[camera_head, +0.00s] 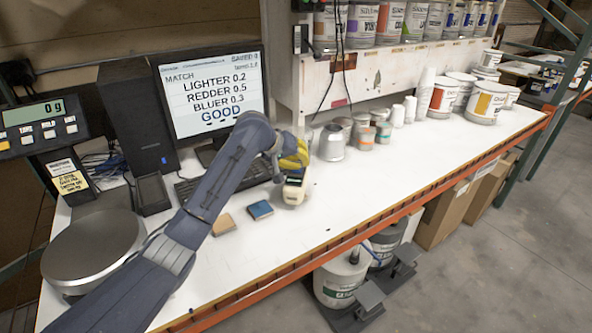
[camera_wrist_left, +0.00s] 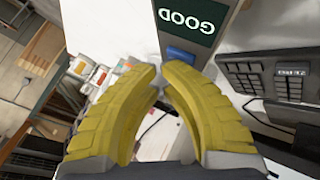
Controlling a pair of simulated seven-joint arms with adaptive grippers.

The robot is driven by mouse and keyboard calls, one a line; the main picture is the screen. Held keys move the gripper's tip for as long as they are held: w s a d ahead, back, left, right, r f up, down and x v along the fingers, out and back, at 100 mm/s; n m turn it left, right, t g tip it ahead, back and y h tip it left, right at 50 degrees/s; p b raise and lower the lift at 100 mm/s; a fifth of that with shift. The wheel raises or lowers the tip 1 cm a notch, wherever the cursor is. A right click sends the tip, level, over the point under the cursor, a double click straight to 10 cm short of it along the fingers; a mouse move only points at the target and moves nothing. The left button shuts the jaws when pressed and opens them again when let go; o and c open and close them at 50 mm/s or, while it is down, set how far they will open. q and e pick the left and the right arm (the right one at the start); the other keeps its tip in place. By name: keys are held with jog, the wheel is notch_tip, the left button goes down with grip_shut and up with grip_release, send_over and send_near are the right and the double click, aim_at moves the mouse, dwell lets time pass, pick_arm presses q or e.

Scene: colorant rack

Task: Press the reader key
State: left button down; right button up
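The reader (camera_head: 294,191) is a cream handheld device with a dark screen, standing on the white bench below the monitor's right side. In the left wrist view its dark green screen (camera_wrist_left: 190,18) reads GOOD upside down. The blue reader key (camera_wrist_left: 189,58) sits beside that screen. My left gripper (camera_head: 302,154) has yellow fingers and is at the reader's top end. In the left wrist view the left gripper (camera_wrist_left: 161,74) looks shut and empty, its tips close to the blue key; contact cannot be told. My right gripper is out of view.
The monitor (camera_head: 212,92) reads LIGHTER 0.2, REDDER 0.5, BLUER 0.3, GOOD. A keyboard (camera_head: 250,174) lies behind my arm. A blue-topped block (camera_head: 260,210) and a tan one (camera_head: 223,225) lie left of the reader. Cans (camera_head: 332,143) stand behind it.

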pick_arm(q)
jog(key=shift+r, duration=0.1)
dwell(0.4)
jog(key=shift+r, duration=0.8)
jog(key=shift+r, duration=2.5)
jog(key=shift+f, duration=0.1)
